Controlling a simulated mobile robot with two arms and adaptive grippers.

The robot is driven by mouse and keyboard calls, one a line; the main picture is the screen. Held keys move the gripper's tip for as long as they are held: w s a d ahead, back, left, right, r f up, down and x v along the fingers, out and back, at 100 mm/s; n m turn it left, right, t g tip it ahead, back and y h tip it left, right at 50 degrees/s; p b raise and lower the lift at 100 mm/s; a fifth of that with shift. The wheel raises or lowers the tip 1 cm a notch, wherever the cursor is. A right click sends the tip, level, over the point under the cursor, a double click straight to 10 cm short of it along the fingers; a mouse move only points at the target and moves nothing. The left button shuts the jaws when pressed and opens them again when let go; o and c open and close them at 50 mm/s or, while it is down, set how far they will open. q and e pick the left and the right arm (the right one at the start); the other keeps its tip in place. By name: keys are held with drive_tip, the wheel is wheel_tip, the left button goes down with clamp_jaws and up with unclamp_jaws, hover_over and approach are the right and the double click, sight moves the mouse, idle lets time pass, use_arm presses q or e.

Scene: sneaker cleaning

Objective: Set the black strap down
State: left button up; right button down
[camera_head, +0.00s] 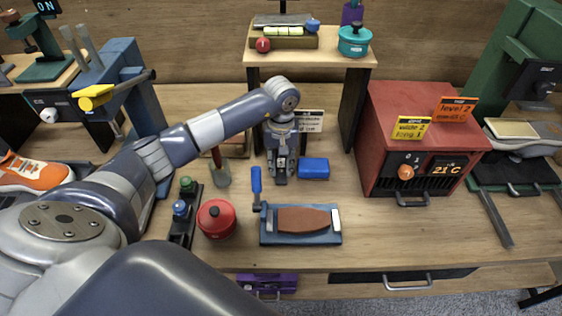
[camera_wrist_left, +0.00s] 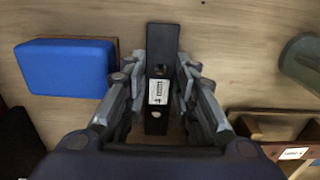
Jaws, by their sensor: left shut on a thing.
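The black strap (camera_wrist_left: 162,42) is a dark flat piece with a small white label, seen in the left wrist view. My left gripper (camera_head: 281,177) is shut on it, with a finger on each side. In the left wrist view the gripper (camera_wrist_left: 160,90) points at the wooden table, and the strap sticks out past the fingertips. In the head view the strap shows only as a small dark end at the fingertips. I cannot tell whether it touches the table. My right gripper is not in view.
A blue block (camera_head: 314,168) lies right beside the gripper. A blue clamp board (camera_head: 300,239) with a brown pad, a red pot (camera_head: 216,219) and a black rack (camera_head: 184,228) stand in front. A red oven (camera_head: 420,140) is to the right. Bare table lies between block and oven.

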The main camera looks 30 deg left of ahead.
use_arm(q)
drive_tip(key=shift+f, duration=0.15)
drive_tip(key=o, duration=0.8)
